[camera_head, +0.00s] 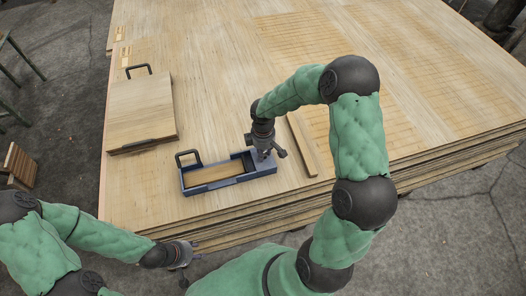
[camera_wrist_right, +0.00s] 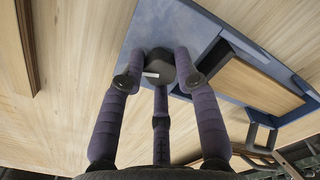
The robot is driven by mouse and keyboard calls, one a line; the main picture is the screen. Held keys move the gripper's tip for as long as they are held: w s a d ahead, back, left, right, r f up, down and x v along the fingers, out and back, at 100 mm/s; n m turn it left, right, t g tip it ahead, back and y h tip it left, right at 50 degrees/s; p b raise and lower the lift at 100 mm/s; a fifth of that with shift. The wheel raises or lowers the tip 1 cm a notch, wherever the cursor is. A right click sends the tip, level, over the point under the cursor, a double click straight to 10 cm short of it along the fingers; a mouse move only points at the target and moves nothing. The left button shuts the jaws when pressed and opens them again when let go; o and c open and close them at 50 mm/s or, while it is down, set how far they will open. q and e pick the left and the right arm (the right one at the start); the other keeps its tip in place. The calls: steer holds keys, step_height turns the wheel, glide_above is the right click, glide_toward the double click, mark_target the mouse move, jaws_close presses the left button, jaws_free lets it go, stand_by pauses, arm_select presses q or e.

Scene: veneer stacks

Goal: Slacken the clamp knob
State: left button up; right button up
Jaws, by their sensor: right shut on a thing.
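The clamp knob (camera_wrist_right: 160,68) is a dark round knob with a white mark on top, on the blue end of the clamp fixture (camera_wrist_right: 185,35). My right gripper (camera_wrist_right: 160,82) has its three fingers closed around the knob from above. In the head view, my right gripper (camera_head: 266,150) is at the right end of the blue fixture (camera_head: 216,185) and hides the knob. A wooden block (camera_head: 212,174) lies inside the fixture, beside a dark jaw. My left gripper (camera_head: 186,258) is empty, with fingers spread, off the table's near edge.
The fixture stands on a large stack of veneer sheets (camera_head: 215,60). A wooden board with black handles (camera_head: 142,108) lies to its left. A wooden strip (camera_head: 302,145) lies just right of my right gripper. The veneer behind the fixture is clear.

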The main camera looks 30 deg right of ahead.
steer(key=shift+n, duration=0.4)
steer(key=shift+n+p, duration=1.55)
steer(key=shift+n, duration=0.05)
steer(key=shift+n+p, duration=1.4)
steer(key=shift+n, duration=0.2)
steer(key=shift+n+p, duration=1.35)
steer(key=shift+n, duration=0.55)
